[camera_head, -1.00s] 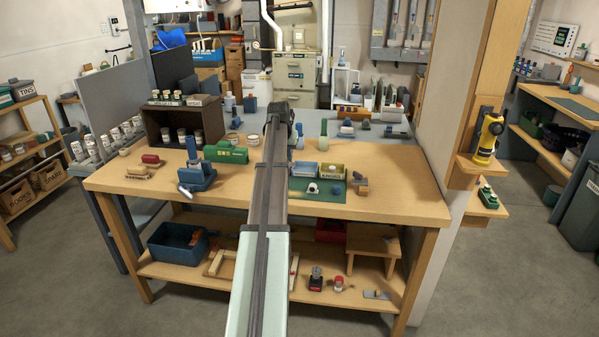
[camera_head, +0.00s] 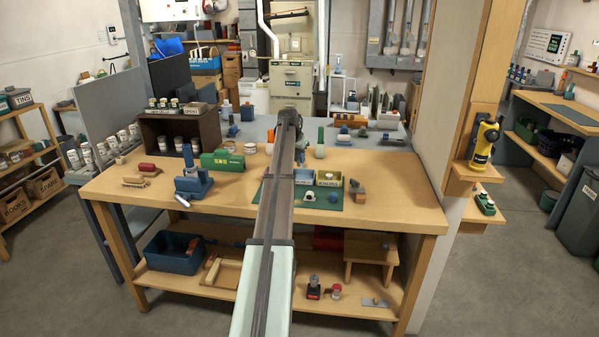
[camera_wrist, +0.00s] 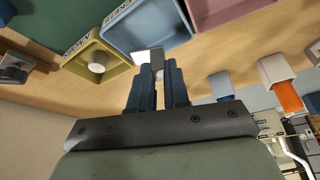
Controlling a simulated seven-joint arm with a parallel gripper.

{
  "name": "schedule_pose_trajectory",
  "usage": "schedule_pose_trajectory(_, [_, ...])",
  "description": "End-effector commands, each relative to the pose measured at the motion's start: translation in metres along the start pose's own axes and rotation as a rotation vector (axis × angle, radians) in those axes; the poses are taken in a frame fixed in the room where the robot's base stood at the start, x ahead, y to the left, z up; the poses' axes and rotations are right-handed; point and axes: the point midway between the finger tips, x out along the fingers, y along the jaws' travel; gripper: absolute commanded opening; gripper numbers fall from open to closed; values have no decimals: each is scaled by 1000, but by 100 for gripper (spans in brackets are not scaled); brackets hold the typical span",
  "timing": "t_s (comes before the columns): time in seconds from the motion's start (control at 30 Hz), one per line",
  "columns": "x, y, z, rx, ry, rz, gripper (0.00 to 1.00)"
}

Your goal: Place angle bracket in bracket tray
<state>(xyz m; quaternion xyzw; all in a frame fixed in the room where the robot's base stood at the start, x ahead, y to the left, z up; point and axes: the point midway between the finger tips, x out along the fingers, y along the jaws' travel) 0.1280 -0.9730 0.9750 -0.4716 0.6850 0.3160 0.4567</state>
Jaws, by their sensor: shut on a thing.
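My gripper (camera_wrist: 158,78) is shut on a small grey piece, the angle bracket (camera_wrist: 157,56), which sticks out past the fingertips in the wrist view. Three small trays lie ahead of it: a blue tray (camera_wrist: 150,38), a yellow tray (camera_wrist: 118,72) with a pale knob in it, and a pink tray (camera_wrist: 205,22). The bracket appears in front of the blue tray's near edge; its height above the bench is unclear. In the head view the blue tray (camera_head: 304,171) and yellow tray (camera_head: 329,173) stand right of my arm, which hides much of the gripper.
The wooden bench (camera_head: 400,205) has a green mat (camera_head: 330,204) with small parts in front of the trays. A blue vise-like tool (camera_head: 192,182) and green box (camera_head: 222,161) stand left. A green bottle (camera_head: 320,143) stands behind the trays. The bench's front right is clear.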

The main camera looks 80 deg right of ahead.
Motion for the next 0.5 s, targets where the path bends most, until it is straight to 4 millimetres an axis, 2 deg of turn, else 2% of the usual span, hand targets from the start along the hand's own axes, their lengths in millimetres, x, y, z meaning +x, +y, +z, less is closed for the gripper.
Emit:
schedule_pose_trajectory(0.03, [8,0,5,-1,-2,1,0])
schedule_pose_trajectory(0.27, [25,0,11,-1,0,0,0])
schedule_pose_trajectory(0.5, [51,0,22,-2,0,0,0])
